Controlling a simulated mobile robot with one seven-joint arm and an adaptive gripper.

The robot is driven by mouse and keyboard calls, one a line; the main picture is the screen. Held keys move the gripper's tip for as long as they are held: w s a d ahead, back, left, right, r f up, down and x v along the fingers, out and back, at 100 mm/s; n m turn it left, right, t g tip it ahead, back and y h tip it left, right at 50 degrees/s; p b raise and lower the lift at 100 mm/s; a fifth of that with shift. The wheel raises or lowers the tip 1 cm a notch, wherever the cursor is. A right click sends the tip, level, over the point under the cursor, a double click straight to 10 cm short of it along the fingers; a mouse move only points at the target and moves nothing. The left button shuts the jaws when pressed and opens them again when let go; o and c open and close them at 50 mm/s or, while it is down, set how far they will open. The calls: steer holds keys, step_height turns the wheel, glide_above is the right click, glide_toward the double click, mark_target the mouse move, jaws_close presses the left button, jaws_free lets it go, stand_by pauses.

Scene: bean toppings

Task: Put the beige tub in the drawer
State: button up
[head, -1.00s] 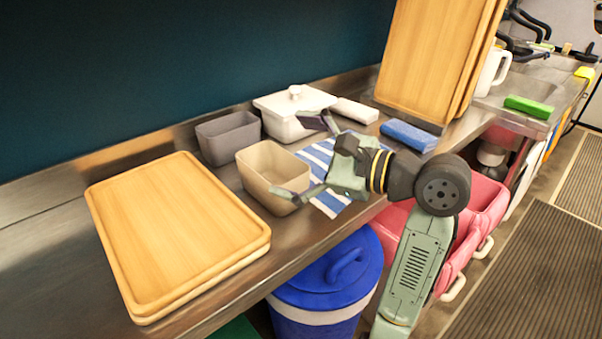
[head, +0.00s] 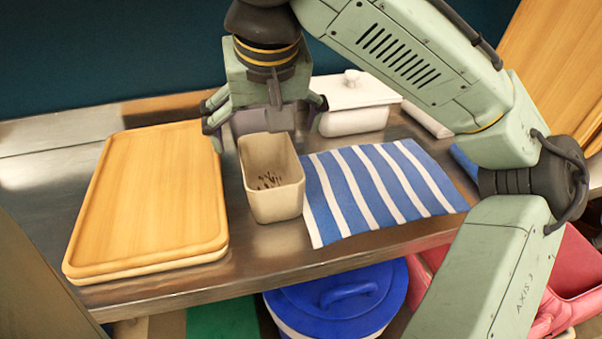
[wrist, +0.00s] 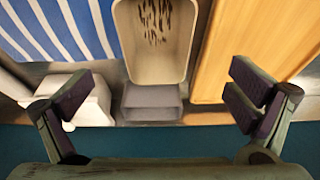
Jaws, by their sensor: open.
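The beige tub (head: 275,203) stands upright on the steel counter, between a wooden board and a striped cloth, with some dark beans in its bottom. The wrist view looks down into the tub (wrist: 155,72) at the top middle. My gripper (head: 266,118) is open and empty, pointing down above the back end of the tub and the grey tub behind it. In the wrist view, its fingers (wrist: 160,96) are spread wide and clear of the beige tub. Pink drawer-like boxes (head: 572,268) show below the counter at the right, partly hidden by my arm.
The grey tub (head: 248,121) is directly behind the beige one. A white lidded dish (head: 354,122) stands behind the blue-and-white cloth (head: 385,190). Stacked wooden boards (head: 150,195) lie left. A blue lidded bin (head: 335,300) stands below the counter edge.

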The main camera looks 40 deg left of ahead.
glide_toward(271, 176)
steer(key=f, duration=0.1)
steer(key=f+p, duration=0.1)
steer(key=f, duration=0.1)
steer(key=shift+s+a+f+p, duration=0.15)
steer(key=shift+s+p, duration=0.15)
steer(key=shift+s, duration=0.05)
steer(key=c, duration=1.5)
